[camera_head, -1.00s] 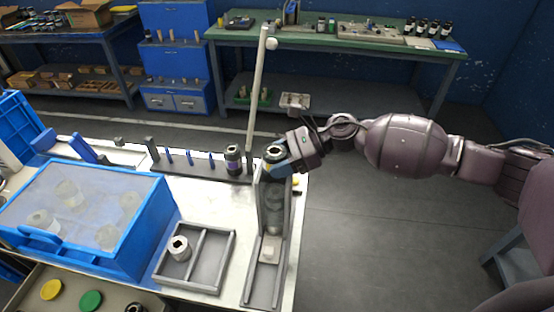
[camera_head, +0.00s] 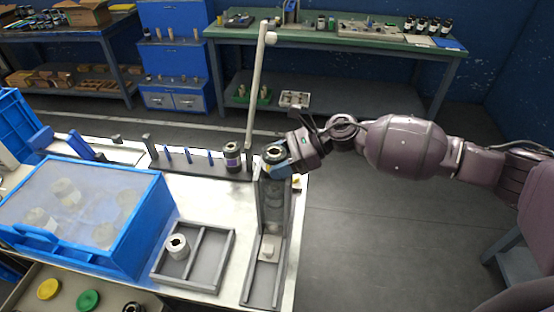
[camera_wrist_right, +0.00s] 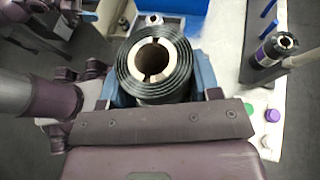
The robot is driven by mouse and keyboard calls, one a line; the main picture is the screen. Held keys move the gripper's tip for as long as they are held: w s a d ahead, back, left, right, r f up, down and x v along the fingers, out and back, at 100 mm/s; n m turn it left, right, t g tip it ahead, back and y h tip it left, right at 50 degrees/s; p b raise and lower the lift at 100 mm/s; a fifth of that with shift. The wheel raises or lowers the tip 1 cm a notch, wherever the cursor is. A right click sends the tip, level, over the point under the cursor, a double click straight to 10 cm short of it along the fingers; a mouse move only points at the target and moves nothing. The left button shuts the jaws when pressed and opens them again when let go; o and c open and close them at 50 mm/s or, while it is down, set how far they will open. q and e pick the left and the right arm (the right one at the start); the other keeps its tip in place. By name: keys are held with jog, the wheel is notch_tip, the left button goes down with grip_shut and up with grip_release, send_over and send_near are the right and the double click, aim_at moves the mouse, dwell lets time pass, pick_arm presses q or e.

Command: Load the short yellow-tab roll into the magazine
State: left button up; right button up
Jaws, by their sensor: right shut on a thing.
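My right gripper (camera_head: 280,160) is shut on a dark roll (camera_head: 273,152) with a pale core, which it holds upright at the top of the grey magazine (camera_head: 273,205). In the right wrist view the roll (camera_wrist_right: 155,65) sits between the blue-grey fingers, its core open toward the camera. No yellow tab shows on it. I cannot tell whether its lower end is inside the magazine. A pale block (camera_head: 268,247) lies at the magazine's foot. My left gripper is not in view.
A grey two-compartment tray (camera_head: 212,262) holds a white roll (camera_head: 177,246) in its left compartment. A blue bin with a clear lid (camera_head: 85,205) holds several rolls. A dark roll with a purple band (camera_head: 232,157) stands on the peg rack behind. A tall pale post (camera_head: 257,85) rises behind the magazine.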

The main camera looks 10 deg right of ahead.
jog(key=shift+f, duration=0.15)
jog(key=o, duration=0.9)
jog(key=shift+o, duration=0.9)
jog(key=shift+s+f, duration=0.1)
jog(key=shift+d, duration=0.5)
jog(key=b+v, duration=0.1)
jog(key=v, duration=0.9)
jog(key=shift+r+b, duration=0.3)
jog(key=shift+b, duration=0.05)
jog(key=shift+a, duration=0.1)
